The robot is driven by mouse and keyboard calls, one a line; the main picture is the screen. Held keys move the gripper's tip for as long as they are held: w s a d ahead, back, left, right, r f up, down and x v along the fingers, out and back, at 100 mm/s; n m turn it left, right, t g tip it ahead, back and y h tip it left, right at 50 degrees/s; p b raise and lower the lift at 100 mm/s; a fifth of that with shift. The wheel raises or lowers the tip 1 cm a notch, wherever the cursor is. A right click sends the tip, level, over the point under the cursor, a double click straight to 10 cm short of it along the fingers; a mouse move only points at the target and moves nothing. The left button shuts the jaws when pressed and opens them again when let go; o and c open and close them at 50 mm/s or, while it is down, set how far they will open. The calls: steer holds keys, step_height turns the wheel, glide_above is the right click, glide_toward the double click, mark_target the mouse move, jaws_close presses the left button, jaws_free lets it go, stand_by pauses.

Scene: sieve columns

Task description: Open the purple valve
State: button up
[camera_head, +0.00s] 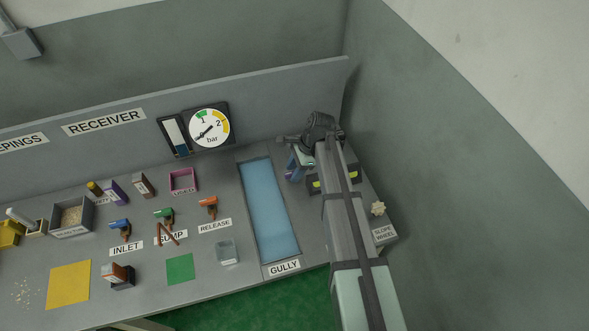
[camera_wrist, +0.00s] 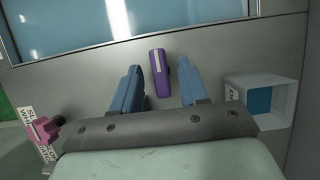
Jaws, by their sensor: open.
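A purple block-like piece with a pale stripe on top (camera_wrist: 160,74) lies between the two blue fingers of my gripper (camera_wrist: 158,66) in the wrist view, beside the gully. The fingers are apart, with a gap on each side of the piece. I cannot tell whether this piece is the valve's handle. In the head view my arm reaches over the bench's right end, and hides much of what lies there. A purple upright block (camera_head: 115,192) also stands at the left of the bench, far from my gripper.
The blue-filled gully (camera_head: 268,210) is left of my arm. A white open box (camera_wrist: 262,83) and a pink knob (camera_wrist: 43,130) flank my gripper. A wall borders the right.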

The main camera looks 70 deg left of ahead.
jaws_close()
stand_by(0.3)
steer(key=shift+n, duration=0.3)
steer(key=n, duration=0.1)
steer(key=n+h, duration=0.1)
steer(key=shift+a+n, duration=0.2)
steer(key=shift+n, duration=0.1)
steer(key=n+h, duration=0.1)
steer(key=n, duration=0.3)
steer(key=shift+a+n+t+h, duration=0.1)
steer(key=shift+n+t+h, duration=0.2)
steer(key=shift+t+h, duration=0.1)
steer(key=n, duration=0.2)
steer(key=n+t+h, duration=0.1)
steer(key=n, duration=0.1)
steer(key=shift+s+t, duration=0.2)
steer(key=shift+t, duration=0.1)
steer(key=shift+n+t+h, duration=0.3)
steer(key=shift+n+t, duration=0.4)
steer(key=shift+n, duration=1.5)
